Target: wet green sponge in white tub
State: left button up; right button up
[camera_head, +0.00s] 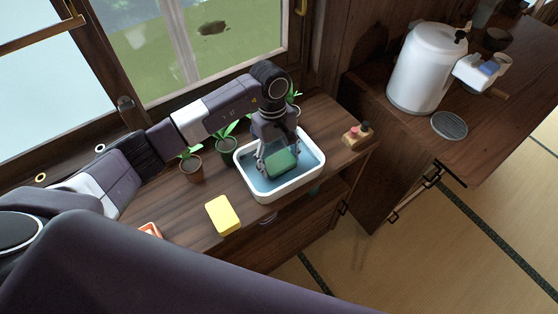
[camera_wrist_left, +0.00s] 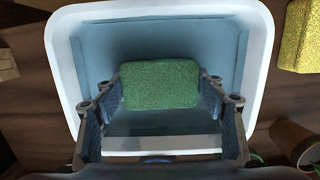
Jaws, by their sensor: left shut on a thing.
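The white tub (camera_head: 300,184) stands on the wooden counter and has a blue inside. The green sponge (camera_head: 283,163) is inside the tub, between the fingers of my left gripper (camera_head: 278,160). In the left wrist view the green sponge (camera_wrist_left: 160,85) shows its broad face, with a finger of my left gripper (camera_wrist_left: 161,118) against each side. The white tub (camera_wrist_left: 258,20) surrounds both in that view. My left gripper is shut on the sponge. I cannot tell whether the sponge touches the tub's bottom. My right gripper is not in view.
A yellow sponge (camera_head: 223,215) lies on the counter (camera_head: 180,222) left of the tub. Potted plants (camera_head: 191,168) stand behind it by the window. A small tray with bottles (camera_head: 356,136) sits to the right. A white water tank (camera_head: 427,68) stands on the far counter.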

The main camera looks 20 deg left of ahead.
aim_at(279, 162)
pick_arm(q)
jog(key=shift+s+f+b, duration=0.15)
jog(key=shift+f+b, duration=0.05)
jog(key=shift+b, duration=0.15)
dwell(1.1)
jog(key=shift+r+p, duration=0.45)
jog(key=shift+r, duration=0.45)
jog(key=shift+r+p, duration=1)
jog(key=shift+r, duration=1.75)
jog(key=shift+f, duration=0.1)
